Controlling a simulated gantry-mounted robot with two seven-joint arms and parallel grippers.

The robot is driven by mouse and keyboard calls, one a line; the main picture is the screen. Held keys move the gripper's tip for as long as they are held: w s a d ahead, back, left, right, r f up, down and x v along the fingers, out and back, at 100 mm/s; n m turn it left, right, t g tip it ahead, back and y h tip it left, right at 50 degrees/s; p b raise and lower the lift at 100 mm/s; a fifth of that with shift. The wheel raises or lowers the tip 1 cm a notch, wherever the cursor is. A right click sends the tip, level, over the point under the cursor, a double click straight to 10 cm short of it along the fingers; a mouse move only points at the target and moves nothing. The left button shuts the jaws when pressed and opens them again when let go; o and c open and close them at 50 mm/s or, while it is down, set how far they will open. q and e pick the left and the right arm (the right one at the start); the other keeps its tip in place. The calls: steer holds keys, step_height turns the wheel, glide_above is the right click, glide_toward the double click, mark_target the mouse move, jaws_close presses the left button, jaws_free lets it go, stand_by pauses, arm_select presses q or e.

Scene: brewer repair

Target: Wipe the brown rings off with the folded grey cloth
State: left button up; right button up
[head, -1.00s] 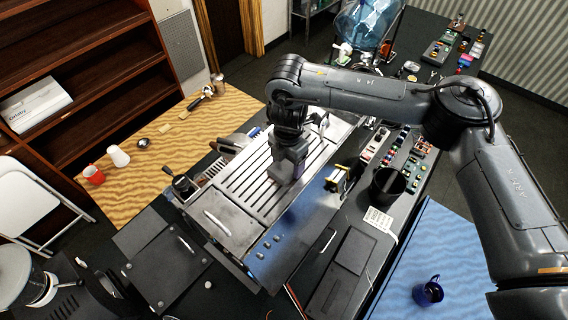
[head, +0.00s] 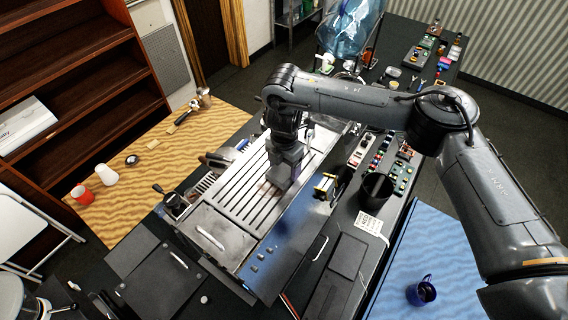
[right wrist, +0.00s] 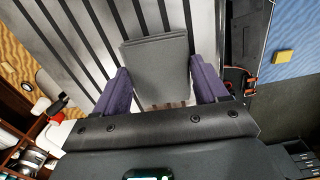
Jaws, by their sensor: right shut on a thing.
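My right gripper (head: 280,180) is over the slatted metal top of the brewer (head: 236,205), pointing down. In the right wrist view the gripper (right wrist: 160,95) is shut on the folded grey cloth (right wrist: 157,62), which sits flat between its two purple fingers against or just above the slats; I cannot tell whether it touches. Faint brownish marks (right wrist: 172,104) show on the metal beside the cloth near the fingers. Other parts of the rings may be hidden under the cloth and gripper. My left gripper is not in view.
A black cup (head: 377,188) and boards with small parts (head: 385,150) stand right of the brewer. A blue mug (head: 421,291) is on the blue mat (head: 436,235). A red cup (head: 82,194) and a white cup (head: 106,174) stand on the wooden surface at left.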

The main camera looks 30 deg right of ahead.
mark_target(262, 198)
steer(key=shift+s+a+r+p, duration=0.1)
steer(key=shift+s+a+p, duration=0.2)
steer(key=shift+a, duration=0.3)
steer(key=shift+s+a+p, duration=0.2)
steer(key=shift+a+p, duration=0.15)
steer(key=shift+a, duration=0.25)
steer(key=shift+s+a+p, duration=0.25)
steer(key=shift+a, duration=0.35)
steer(key=shift+s+a+p, duration=0.2)
steer(key=shift+s+a, duration=0.05)
steer(key=shift+a, duration=0.3)
steer(key=shift+s+a+f, duration=0.15)
steer(key=shift+s+a, duration=0.1)
steer(key=shift+a, duration=0.35)
steer(key=shift+s+a+f, duration=0.1)
steer(key=shift+s+a, duration=0.15)
steer(key=shift+a, duration=0.3)
steer(key=shift+s+a, duration=0.3)
steer(key=shift+a, duration=0.4)
steer(key=shift+s+a, duration=0.3)
steer(key=shift+a, duration=0.35)
steer(key=shift+f, duration=0.1)
steer(key=shift+r, duration=3.1)
